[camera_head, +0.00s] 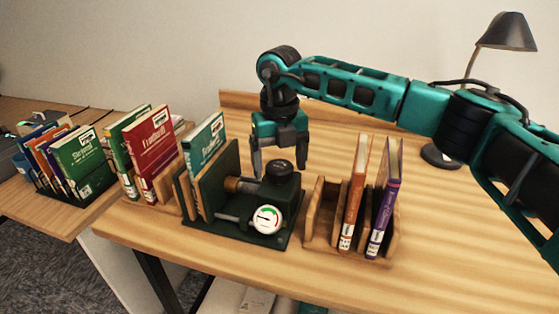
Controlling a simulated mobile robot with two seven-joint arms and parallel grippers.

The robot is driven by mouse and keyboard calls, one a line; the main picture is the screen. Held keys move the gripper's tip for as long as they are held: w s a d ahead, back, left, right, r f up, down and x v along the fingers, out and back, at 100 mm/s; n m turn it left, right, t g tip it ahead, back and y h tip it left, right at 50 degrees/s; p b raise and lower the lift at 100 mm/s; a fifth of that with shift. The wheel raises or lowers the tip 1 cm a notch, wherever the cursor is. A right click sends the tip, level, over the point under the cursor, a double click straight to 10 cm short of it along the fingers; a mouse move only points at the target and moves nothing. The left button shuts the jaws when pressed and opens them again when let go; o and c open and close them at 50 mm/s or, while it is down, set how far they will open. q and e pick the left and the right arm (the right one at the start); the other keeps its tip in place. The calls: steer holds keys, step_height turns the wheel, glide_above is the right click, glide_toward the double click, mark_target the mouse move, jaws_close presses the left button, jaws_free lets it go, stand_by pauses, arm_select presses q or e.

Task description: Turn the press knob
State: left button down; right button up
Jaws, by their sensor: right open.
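The press (233,222) is a dark green device on the wooden table, with a brass-coloured screw and a round white gauge (267,219) on its front. A black round knob (279,170) sits on top of its right block. A teal book (204,149) stands between the press plates. My right gripper (278,165) comes in from the right, points down and is open. Its fingers are at the knob, one to the left and one to the right behind it; I cannot tell whether they touch it. My left gripper is not in view.
A wooden rack (318,213) with an orange book (355,190) and a purple book (386,200) stands right of the press. Several books stand in holders to the left. A dark lamp (506,33) is at the back right. The table's right front is clear.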

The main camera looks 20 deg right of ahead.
mark_target(279, 165)
step_height(279, 165, up, 13)
stand_by(0.6)
